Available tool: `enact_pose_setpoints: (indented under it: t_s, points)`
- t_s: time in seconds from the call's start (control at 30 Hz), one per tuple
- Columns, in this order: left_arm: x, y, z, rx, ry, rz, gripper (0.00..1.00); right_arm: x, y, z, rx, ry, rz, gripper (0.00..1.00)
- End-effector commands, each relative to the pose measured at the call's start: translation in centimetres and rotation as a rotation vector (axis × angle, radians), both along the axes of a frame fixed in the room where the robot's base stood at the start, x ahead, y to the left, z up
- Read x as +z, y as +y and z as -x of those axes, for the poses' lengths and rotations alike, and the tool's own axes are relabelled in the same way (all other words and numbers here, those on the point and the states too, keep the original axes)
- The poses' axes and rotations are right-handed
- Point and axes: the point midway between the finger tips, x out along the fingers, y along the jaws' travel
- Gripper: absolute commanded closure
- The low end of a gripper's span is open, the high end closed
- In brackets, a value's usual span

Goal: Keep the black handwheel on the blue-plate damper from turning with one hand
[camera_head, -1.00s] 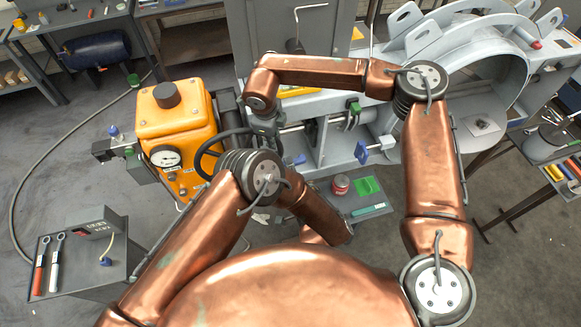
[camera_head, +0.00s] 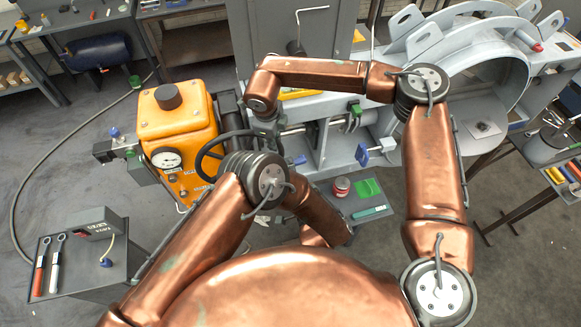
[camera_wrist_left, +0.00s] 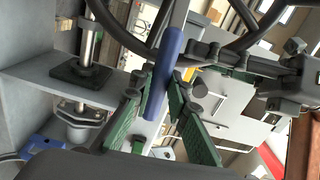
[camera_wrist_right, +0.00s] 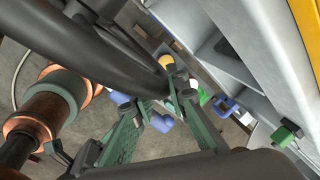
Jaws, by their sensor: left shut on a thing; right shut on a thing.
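The black handwheel (camera_head: 212,143) shows in the head view as a partial rim beside the orange box, partly hidden by my left arm. In the right wrist view its thick black rim (camera_wrist_right: 115,62) runs into my right gripper (camera_wrist_right: 152,103), which is shut on it. My left gripper (camera_wrist_left: 164,88) is shut on a blue-gripped bar (camera_wrist_left: 162,72), with black curved rims and spokes behind it in the left wrist view. In the head view my left fingers are hidden behind my arm. I cannot pick out the blue plate.
The orange box (camera_head: 178,125) with a gauge stands left of the wheel. A grey damper frame (camera_head: 330,150) with a blue clamp (camera_head: 364,155) lies right. A small tray (camera_head: 380,205) stands below. A bench with two wrenches (camera_head: 48,265) is at lower left.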

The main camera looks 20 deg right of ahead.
Motion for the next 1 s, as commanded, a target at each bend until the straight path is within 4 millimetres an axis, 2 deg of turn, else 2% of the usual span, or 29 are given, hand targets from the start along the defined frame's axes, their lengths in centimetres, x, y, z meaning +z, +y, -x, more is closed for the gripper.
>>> enact_pose_setpoints:
  t_s: [1.0]
  points:
    - [0.1, 0.0, -1.6, 0.000, -0.003, 0.000, 1.00, 0.0, -0.1, -0.1, -0.001, -0.001, 0.002, 1.00]
